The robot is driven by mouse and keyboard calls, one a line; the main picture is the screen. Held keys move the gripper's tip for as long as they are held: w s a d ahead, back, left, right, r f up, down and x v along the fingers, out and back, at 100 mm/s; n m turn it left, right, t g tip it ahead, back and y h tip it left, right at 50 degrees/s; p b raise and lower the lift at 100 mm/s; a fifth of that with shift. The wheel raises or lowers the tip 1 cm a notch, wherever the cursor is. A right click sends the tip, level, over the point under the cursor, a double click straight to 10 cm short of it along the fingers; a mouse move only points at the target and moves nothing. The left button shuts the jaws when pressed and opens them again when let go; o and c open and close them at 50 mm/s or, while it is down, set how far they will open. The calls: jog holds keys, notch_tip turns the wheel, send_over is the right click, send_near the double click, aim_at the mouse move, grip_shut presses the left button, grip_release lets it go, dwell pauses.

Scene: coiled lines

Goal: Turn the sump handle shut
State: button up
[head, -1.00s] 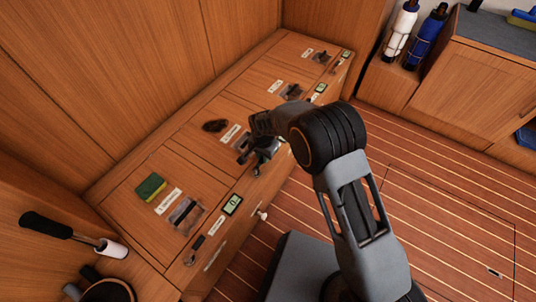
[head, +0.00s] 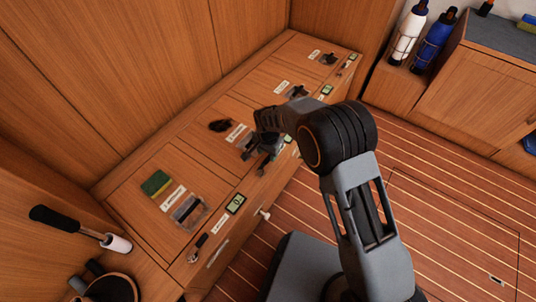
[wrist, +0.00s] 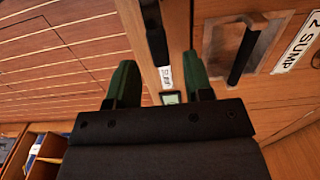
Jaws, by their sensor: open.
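The sump handle (wrist: 243,56) is a dark bar over a pale metal plate, beside a white label (wrist: 298,42) reading "2 SUMP" in the wrist view. My gripper (wrist: 161,82) has two green fingers spread apart with nothing held between them. The handle lies to the right of both fingers in the wrist view, apart from them. In the head view my gripper (head: 262,162) is over the front part of the wooden bench, next to the second label (head: 237,132). It hides most of that station's plate and handle.
The bench (head: 205,158) carries similar stations in a row, each with a label and small display. A green-yellow sponge (head: 156,183) and a dark coiled item (head: 220,125) lie on it. A black-gripped tool (head: 55,219) is at left. Striped floor (head: 440,215) is clear at right.

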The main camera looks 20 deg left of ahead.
aim_at(268, 158)
notch_tip(268, 158, up, 11)
jog(key=p, duration=0.3)
jog(key=shift+r, duration=0.2)
dwell(0.4)
jog(key=s+d+r+t+p, duration=0.1)
jog(key=s+d+r+p, duration=0.2)
jog(key=d+r+p, duration=0.6)
jog(key=s+d+r+n+t+p, duration=0.1)
jog(key=s+d+r+p, duration=0.3)
jog(key=d+r+p, duration=0.5)
jog(key=s+d+r+n+t+p, duration=0.1)
jog(key=s+d+r+p, duration=0.2)
jog(key=d+r+p, duration=0.6)
jog(key=d+r, duration=0.5)
jog(key=r, duration=0.3)
jog(key=d+r, duration=0.5)
jog(key=r, duration=0.3)
jog(key=shift+s+r+t, duration=0.25)
jog(key=shift+s+t, duration=0.05)
